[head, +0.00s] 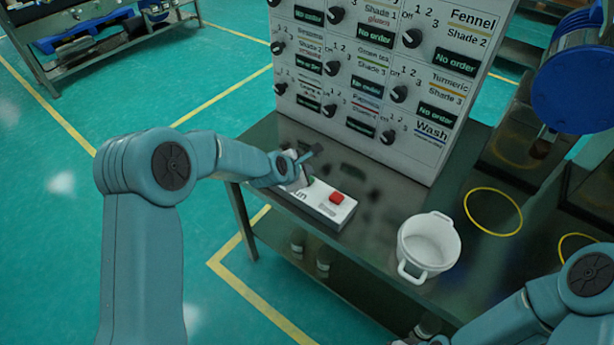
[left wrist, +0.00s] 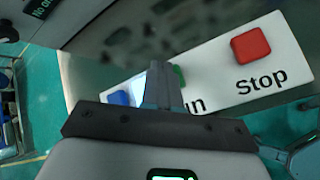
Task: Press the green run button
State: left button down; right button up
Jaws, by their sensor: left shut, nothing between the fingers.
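The white button box (head: 317,208) lies on the dark table in front of the panel. Its green run button (head: 310,180) shows only in part beside my left gripper in the head view. In the left wrist view the green button (left wrist: 179,74) peeks out from behind the fingers, and the "Run" label is partly covered. My left gripper (head: 306,157) is shut and empty, over the run end of the box. Its fingers (left wrist: 160,84) overlap the button; I cannot tell whether they touch it. My right arm leaves the head view at the bottom, its gripper unseen.
A red stop button (head: 337,197) sits close to the right of the green one. A blue patch (left wrist: 120,97) shows left of the fingers.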

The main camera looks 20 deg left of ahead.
pick_arm(q)
jog(key=shift+r, duration=0.1)
notch_tip(320, 180, up, 5)
jog(key=p, duration=0.4)
dwell(0.3)
dwell(0.8)
